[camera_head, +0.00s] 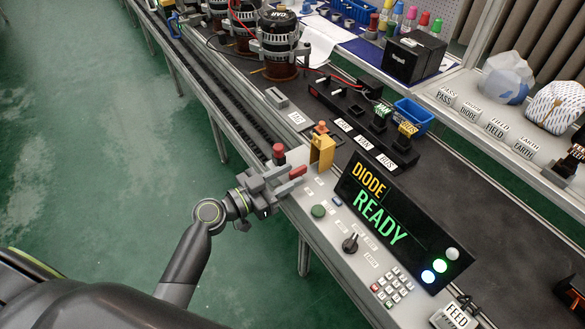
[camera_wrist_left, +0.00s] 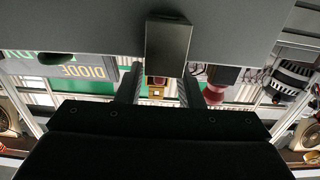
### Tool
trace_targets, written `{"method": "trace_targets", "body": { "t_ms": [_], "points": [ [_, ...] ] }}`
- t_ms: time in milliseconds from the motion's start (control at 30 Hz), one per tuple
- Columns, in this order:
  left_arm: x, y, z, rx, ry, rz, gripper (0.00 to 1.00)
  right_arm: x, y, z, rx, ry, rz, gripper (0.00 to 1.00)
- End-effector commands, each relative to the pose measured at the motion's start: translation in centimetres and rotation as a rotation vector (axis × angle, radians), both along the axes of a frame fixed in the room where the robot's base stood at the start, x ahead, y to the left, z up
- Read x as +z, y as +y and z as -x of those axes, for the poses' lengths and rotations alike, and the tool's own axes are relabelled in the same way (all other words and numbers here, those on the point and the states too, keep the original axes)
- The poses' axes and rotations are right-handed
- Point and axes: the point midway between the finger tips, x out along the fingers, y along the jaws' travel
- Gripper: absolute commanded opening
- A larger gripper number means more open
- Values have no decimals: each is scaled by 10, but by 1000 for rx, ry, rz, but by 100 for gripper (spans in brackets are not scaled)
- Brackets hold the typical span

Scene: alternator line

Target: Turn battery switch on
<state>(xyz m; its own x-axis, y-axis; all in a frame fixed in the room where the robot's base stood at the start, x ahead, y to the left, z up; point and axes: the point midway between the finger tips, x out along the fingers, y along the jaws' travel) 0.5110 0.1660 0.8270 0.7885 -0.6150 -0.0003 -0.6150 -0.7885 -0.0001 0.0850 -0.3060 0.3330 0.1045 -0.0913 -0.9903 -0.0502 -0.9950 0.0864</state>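My left gripper (camera_head: 288,179) reaches over the near edge of the grey console. Its two fingers are apart. A red lever-like part (camera_head: 298,171) sits at the fingertips; I cannot tell whether they touch it. A red knob (camera_head: 278,150) stands just behind the gripper, and a yellow bracket (camera_head: 321,152) stands beyond. In the left wrist view the open fingers (camera_wrist_left: 159,88) frame a small yellow-and-red part (camera_wrist_left: 156,88) farther off. No readable label marks the battery switch, so I cannot tell for certain which part it is. My right gripper is not in view.
A black display (camera_head: 385,222) reads DIODE and READY. A black rotary knob (camera_head: 350,243), a green button (camera_head: 318,211) and a keypad (camera_head: 393,287) sit on the console. Alternators (camera_head: 277,45) stand on the line at the back. The green floor left is clear.

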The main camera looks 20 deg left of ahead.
Motion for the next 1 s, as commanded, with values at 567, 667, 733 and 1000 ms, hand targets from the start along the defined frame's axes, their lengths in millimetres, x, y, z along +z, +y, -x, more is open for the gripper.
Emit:
{"method": "trace_targets", "body": {
  "t_ms": [567, 667, 733, 1000],
  "points": [
    [-1, -11, -14, 0, 0, 0, 24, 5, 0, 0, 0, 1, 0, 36],
    [-1, -11, -14, 0, 0, 0, 11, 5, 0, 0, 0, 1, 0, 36],
    [0, -11, -14, 0, 0, 0, 2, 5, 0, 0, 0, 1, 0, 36],
    [-1, -11, -14, -5, 0, 0, 0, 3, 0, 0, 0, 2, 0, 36]
  ]
}}
